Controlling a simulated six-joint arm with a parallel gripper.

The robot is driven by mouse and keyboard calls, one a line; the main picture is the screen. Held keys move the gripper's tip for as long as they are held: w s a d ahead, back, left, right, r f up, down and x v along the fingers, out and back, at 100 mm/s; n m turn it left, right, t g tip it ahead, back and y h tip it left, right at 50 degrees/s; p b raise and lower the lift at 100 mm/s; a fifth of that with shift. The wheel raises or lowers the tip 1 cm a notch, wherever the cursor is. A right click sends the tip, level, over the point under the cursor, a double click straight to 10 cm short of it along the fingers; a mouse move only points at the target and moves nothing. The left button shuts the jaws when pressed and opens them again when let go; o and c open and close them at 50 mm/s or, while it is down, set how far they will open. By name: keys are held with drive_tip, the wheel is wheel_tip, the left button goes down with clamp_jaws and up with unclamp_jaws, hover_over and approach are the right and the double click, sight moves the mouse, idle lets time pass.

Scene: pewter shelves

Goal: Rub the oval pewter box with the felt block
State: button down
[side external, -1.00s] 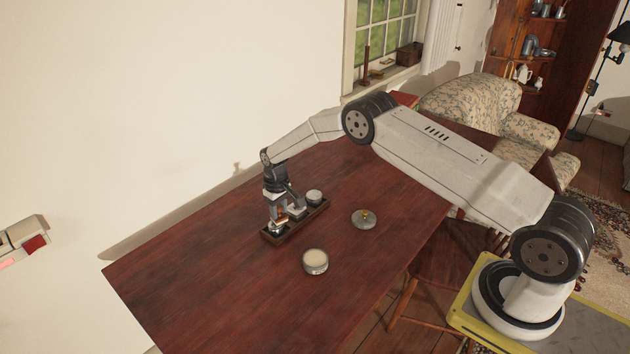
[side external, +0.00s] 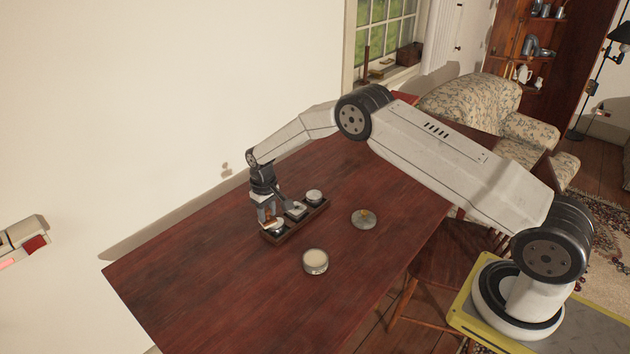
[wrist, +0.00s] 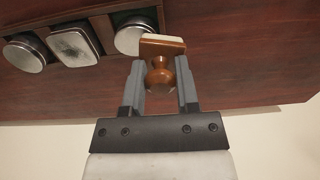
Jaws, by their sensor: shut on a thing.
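My gripper (side external: 267,221) is shut on the orange-brown wooden knob of the felt block (wrist: 162,46). The block's pale felt face points away from my gripper. In the side view the block is at the left end of a dark tray (side external: 287,236). The tray holds three pewter boxes. The near-end box (wrist: 129,37) looks rounded and is partly hidden by the block; whether they touch I cannot tell. The middle box (wrist: 75,46) is squarish with rounded corners. The far box (wrist: 24,54) looks round. Which is the oval one is not certain.
A round tin (side external: 315,261) with a pale top stands in front of the tray. The wooden table (side external: 210,290) is clear at the front left. The wall is close behind.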

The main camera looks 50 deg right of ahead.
drive_tip(key=shift+r, duration=3.05)
drive_tip(key=shift+d, duration=0.1)
